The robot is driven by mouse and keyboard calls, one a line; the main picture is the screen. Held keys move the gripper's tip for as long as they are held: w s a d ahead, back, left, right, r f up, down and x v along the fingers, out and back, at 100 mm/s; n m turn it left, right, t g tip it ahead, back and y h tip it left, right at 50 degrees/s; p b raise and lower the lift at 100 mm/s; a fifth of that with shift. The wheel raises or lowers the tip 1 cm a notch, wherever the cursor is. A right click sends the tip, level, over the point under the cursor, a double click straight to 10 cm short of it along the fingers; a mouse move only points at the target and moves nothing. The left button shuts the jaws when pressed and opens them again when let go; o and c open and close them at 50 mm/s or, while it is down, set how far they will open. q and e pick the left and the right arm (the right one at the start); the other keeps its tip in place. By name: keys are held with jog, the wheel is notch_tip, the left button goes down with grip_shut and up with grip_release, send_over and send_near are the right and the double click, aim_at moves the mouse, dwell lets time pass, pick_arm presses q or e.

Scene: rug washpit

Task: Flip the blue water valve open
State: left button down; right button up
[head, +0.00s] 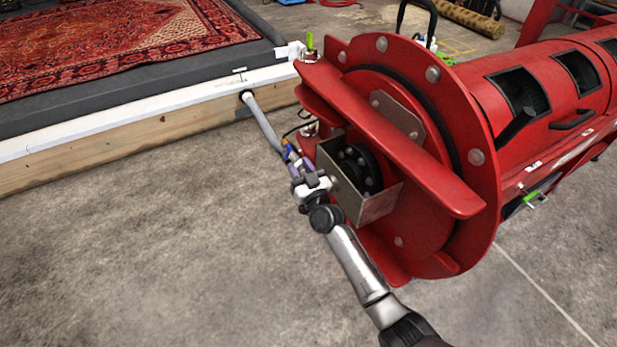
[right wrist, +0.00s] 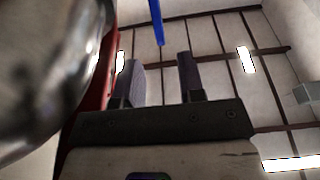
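The blue water valve shows in the right wrist view as a slim blue handle (right wrist: 157,22) hanging down from the top edge. In the head view a small blue piece (head: 285,143) shows just past my right fingertips, beside the red drum machine and near a grey pipe. My right gripper (head: 292,158) points at it from below. In the right wrist view my right gripper (right wrist: 161,72) has its two dark fingers apart with nothing between them. The blue handle's tip lies above the gap, apart from both fingers. The valve's body is mostly hidden. My left gripper is out of view.
The red drum machine (head: 400,130) stands close to the right of my arm, with a metal bracket (head: 362,195) beside my wrist. A grey pipe (head: 264,124) runs to the white-topped wooden pit edge (head: 150,135). A patterned rug (head: 110,45) lies beyond. Concrete floor at left is clear.

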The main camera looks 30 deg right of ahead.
jog(key=shift+p+v, duration=0.7)
jog(key=shift+v, duration=2.15)
